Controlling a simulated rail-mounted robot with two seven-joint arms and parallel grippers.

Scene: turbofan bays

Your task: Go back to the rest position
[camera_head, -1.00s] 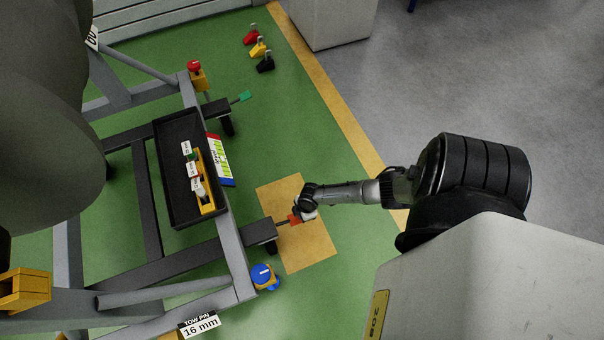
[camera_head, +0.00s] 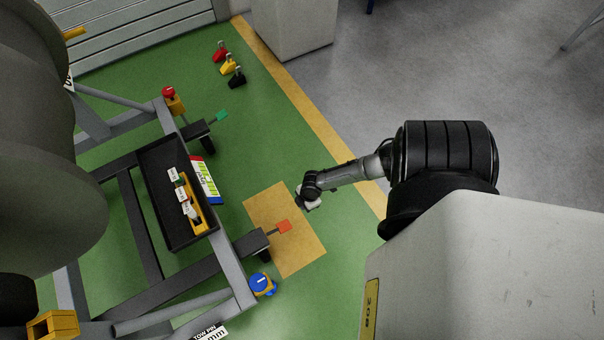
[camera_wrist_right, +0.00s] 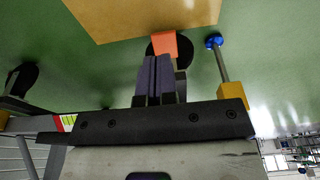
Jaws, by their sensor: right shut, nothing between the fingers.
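My right arm comes in from the right in the head view. Its gripper (camera_head: 309,202) hangs above the floor, apart from the orange-red pedal (camera_head: 283,227) and up and to the right of it. In the right wrist view the gripper's two fingers (camera_wrist_right: 155,82) are together with nothing between them. The orange-red pedal (camera_wrist_right: 163,44) shows just beyond the fingertips there. My left gripper is not in view.
A grey engine stand frame (camera_head: 232,278) fills the left, with a black tray (camera_head: 165,228) on it. A green pedal (camera_head: 222,116), red knob (camera_head: 169,92) and blue knob (camera_head: 262,282) stick out from its side. Open grey floor (camera_head: 420,70) lies at upper right.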

